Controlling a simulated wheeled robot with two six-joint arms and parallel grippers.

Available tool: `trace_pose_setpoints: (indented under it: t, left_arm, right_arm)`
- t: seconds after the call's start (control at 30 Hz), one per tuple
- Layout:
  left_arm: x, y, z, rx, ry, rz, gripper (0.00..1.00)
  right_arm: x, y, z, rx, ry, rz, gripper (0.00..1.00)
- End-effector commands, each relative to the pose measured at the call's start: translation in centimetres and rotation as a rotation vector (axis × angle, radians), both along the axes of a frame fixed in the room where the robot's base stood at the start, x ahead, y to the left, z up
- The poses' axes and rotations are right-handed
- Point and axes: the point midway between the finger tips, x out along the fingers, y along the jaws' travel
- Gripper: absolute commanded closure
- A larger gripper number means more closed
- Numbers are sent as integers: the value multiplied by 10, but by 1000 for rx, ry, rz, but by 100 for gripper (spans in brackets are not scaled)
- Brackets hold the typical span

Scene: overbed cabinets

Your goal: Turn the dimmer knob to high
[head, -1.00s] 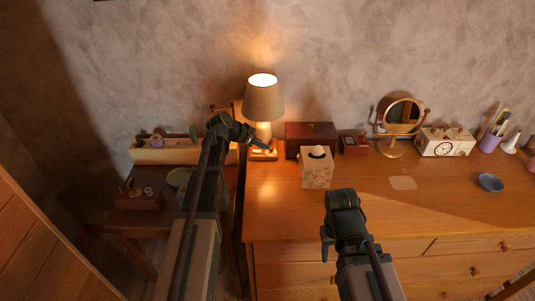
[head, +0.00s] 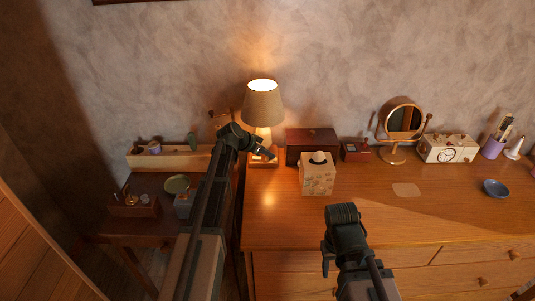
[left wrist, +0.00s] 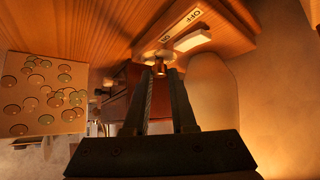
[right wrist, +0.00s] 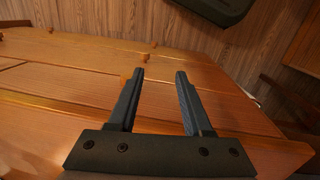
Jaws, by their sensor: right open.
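The lamp (head: 263,104) stands lit at the dresser's back left, on a wooden base (head: 262,163). In the left wrist view the base (left wrist: 225,30) shows an OFF label, a pale switch (left wrist: 192,40) and a small metallic dimmer knob (left wrist: 158,60). My left gripper (left wrist: 161,73) is at the knob, its fingers apart on either side of the knob's end, with gaps showing; contact cannot be told. It also shows by the base in the head view (head: 268,153). My right gripper (right wrist: 160,75) is open and empty, by the dresser front.
A tissue box (head: 316,176) stands right of the lamp base, before a dark red box (head: 311,141). A mirror (head: 403,123), clock (head: 449,148) and blue bowl (head: 496,188) are further right. A low side table (head: 130,225) stands left. The dresser top's front is clear.

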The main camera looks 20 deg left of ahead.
Motion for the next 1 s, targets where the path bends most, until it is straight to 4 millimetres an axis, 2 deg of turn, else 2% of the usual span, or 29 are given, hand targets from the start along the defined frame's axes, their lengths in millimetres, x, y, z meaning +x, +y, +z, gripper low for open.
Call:
trace_pose_setpoints:
  t: [0.27,0.6,0.7,1.0]
  left_arm:
    - [2,1,0,-1,2,-23,100]
    - [8,7,0,0,2,-349,100]
    - [7,6,0,1,1,-400,100]
    - [5,6,0,0,0,-416,100]
  right_arm:
    - [0,0,0,0,0,0,50]
    - [0,0,0,0,0,0,50]
    - [0,0,0,0,0,0,50]
    - [0,0,0,0,0,0,50]
